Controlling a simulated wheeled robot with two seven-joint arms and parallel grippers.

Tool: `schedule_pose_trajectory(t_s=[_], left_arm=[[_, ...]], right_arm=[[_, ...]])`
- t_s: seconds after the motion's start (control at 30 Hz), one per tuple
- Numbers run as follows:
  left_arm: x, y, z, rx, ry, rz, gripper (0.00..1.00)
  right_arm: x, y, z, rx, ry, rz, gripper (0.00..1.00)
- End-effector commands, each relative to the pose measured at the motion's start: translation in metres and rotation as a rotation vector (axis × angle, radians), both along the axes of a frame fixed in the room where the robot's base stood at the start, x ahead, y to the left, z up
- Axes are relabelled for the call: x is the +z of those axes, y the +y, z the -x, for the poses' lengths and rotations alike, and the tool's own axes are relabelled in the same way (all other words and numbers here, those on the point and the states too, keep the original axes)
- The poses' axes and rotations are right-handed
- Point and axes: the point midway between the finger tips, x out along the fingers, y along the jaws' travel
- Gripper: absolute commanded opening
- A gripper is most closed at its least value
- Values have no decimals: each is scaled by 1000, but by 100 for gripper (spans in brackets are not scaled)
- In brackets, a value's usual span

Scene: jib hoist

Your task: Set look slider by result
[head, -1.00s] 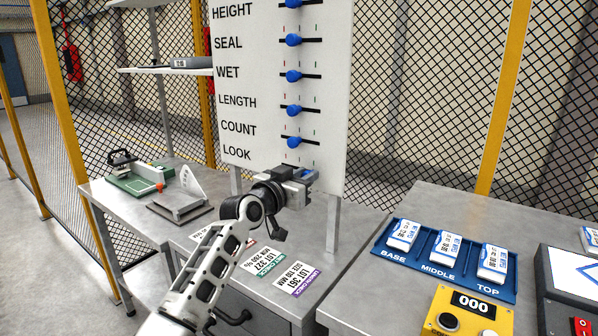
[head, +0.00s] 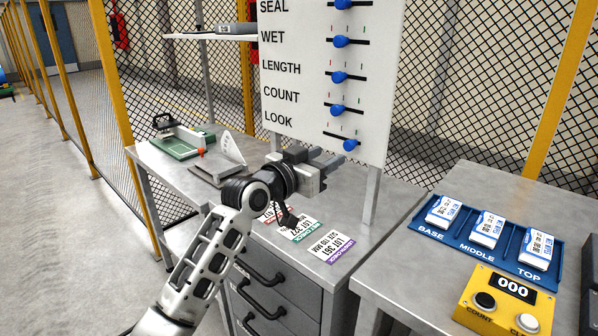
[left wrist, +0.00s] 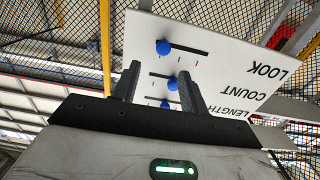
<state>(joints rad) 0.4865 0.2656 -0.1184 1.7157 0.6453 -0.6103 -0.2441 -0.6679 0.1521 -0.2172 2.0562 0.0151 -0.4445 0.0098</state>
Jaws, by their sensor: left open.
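The white slider board (head: 310,70) stands over the back table. Its LOOK slider knob (head: 350,145) is blue and sits at the right part of its slot. In the left wrist view, which shows the board upside down, the LOOK knob (left wrist: 163,47) is near the slot's left end. The COUNT knob (head: 337,109) and LENGTH knob (head: 338,77) sit near the middle or left of their slots. My left gripper (head: 335,164) is open and empty, below and left of the LOOK knob, apart from it. My right gripper is not in view.
Lot cards (head: 325,245) lie on the table under the board. A green gauge (head: 180,142) and a grey angled stand (head: 215,170) are at left. A blue tray (head: 455,240) with labelled packs and a yellow counter (head: 510,305) reading 000 are at right.

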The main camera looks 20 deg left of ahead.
Motion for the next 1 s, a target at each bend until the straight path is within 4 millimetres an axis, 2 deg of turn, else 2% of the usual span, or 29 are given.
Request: schedule_pose_trajectory(t_s=[0.03,0.2,0.4,1.0], left_arm=[[-3,5,13,1,0,-3,44],[-3,16,46,-1,2,-3,44],[-1,24,67,0,2,-2,44],[-4,24,71,0,8,0,44]], right_arm=[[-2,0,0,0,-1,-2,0],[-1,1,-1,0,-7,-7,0],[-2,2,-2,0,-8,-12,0],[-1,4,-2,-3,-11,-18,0]])
